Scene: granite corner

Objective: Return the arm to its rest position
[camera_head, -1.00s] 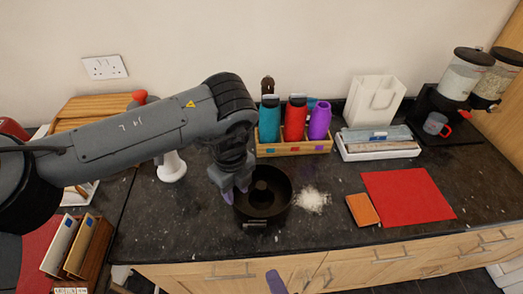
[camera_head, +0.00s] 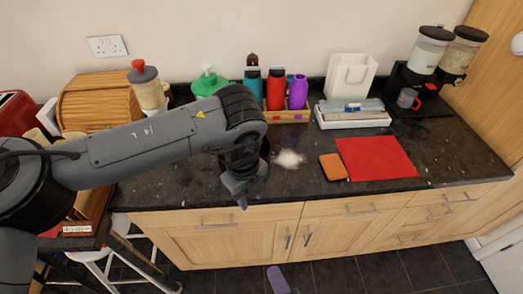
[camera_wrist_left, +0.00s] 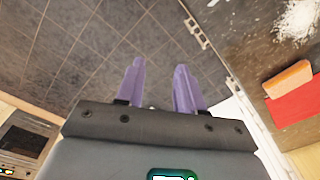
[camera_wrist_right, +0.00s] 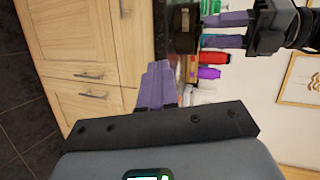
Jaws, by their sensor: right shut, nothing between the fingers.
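My left gripper (camera_head: 243,197) hangs over the counter's front edge in the head view, fingers down. In the left wrist view its purple fingers (camera_wrist_left: 160,80) are apart with floor tiles behind and nothing between them. It also shows in the right wrist view (camera_wrist_right: 222,30), near a dark round pan (camera_wrist_right: 183,28); I cannot tell whether they touch. The pan cannot be made out in the head view, where my left arm covers that area. My right gripper (camera_wrist_right: 156,85) is shut and empty in the right wrist view; only its purple tip (camera_head: 277,280) shows low in the head view.
White powder (camera_head: 288,158) lies on the dark counter. Right of it are an orange block (camera_head: 333,167) and a red mat (camera_head: 377,157). A wooden bottle holder (camera_head: 288,117), a white tray (camera_head: 353,120) and a dispenser (camera_head: 428,62) stand behind. The floor in front is open.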

